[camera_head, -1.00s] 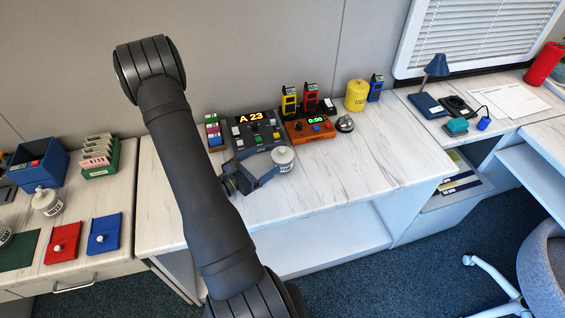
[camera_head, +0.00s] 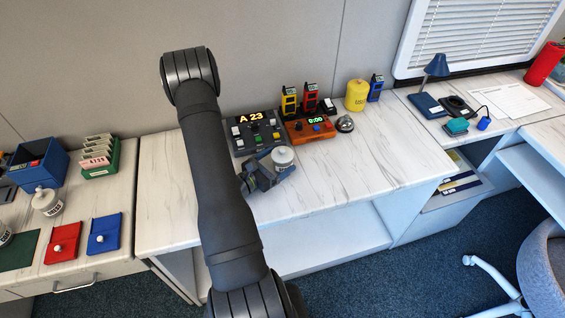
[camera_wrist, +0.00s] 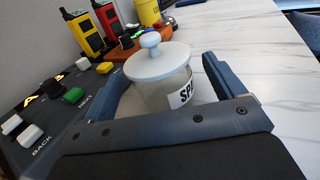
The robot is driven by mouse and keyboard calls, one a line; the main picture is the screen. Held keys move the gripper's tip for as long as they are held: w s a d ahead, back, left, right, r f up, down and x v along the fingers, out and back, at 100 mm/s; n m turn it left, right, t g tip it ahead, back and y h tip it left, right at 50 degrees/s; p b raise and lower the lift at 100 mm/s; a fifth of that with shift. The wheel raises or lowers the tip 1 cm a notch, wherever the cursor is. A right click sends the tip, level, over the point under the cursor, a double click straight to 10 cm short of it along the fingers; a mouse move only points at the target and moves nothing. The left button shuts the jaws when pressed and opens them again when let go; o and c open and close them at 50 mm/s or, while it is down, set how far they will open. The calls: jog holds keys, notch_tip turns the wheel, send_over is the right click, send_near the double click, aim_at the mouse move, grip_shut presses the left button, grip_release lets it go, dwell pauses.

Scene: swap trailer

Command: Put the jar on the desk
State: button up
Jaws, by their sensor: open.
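The jar (camera_head: 283,156) is pale, with a round knobbed lid, and looks upright at the middle white marbled counter (camera_head: 345,180). In the wrist view the jar (camera_wrist: 160,75) stands between my blue fingers, and part of a label reading "SP" shows. My gripper (camera_head: 270,166) is open around the jar, with a gap beside the right finger; contact on the left side is unclear. The gripper (camera_wrist: 172,66) hides the jar's base, so I cannot tell whether it rests on the counter. A desk surface (camera_head: 505,122) with a blue lamp lies at the right.
A control panel (camera_head: 255,134) showing "A 23" and an orange timer box (camera_head: 309,130) stand just behind the jar. A bell (camera_head: 345,124), yellow canister (camera_head: 357,96) and radios line the back. Another jar (camera_head: 46,202) stands on the left counter.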

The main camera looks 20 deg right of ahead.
jog(key=shift+w+d, duration=0.2)
jog(key=shift+d, duration=0.25)
grip_shut()
jog(key=shift+r, duration=0.15)
